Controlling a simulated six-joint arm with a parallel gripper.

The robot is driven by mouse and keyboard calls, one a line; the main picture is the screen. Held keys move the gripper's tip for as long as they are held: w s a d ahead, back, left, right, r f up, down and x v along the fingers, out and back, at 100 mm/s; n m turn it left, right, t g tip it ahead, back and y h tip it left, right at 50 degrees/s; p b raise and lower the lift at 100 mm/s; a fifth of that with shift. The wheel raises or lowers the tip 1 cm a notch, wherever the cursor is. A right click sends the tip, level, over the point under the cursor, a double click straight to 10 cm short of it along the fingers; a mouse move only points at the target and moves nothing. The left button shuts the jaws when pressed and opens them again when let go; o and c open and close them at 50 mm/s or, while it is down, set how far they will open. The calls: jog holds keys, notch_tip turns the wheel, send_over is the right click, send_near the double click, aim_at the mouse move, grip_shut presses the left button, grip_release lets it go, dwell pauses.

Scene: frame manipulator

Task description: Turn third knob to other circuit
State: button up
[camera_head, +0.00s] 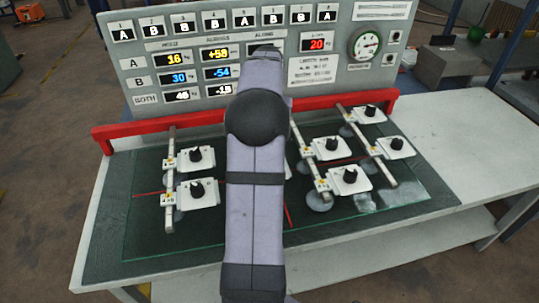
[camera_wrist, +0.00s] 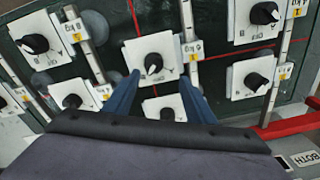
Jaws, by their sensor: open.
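In the wrist view my gripper (camera_wrist: 160,77) is open, its two blue fingers on either side of a white plate with a black knob (camera_wrist: 153,63). The knob stands between and slightly beyond the fingertips; I cannot tell whether they touch the plate. Its pointer slants towards the lower side of the picture, and its number is too small to read surely. Another black knob (camera_wrist: 167,113) shows nearer the wrist, between the fingers. In the head view my arm hides the middle knobs and my gripper. The control panel (camera_head: 135,65) shows a row of A and B letters; the third reads B.
Other knobs on white plates stand left (camera_head: 195,156) and right (camera_head: 331,148) of my arm, on metal rods (camera_head: 169,205). A red rail (camera_head: 130,132) runs along the panel's foot. A glass sheet (camera_head: 330,235) covers the dark mat. The white table (camera_head: 480,130) is clear at right.

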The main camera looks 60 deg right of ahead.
jog(key=shift+s+d+m, duration=0.1)
jog(key=shift+s+m, duration=0.4)
jog(key=shift+s, duration=0.3)
jog(key=shift+w+f+p, duration=0.15)
jog(key=shift+f+p, duration=0.95)
jog(key=shift+f, duration=2.6)
jog(key=c, duration=1)
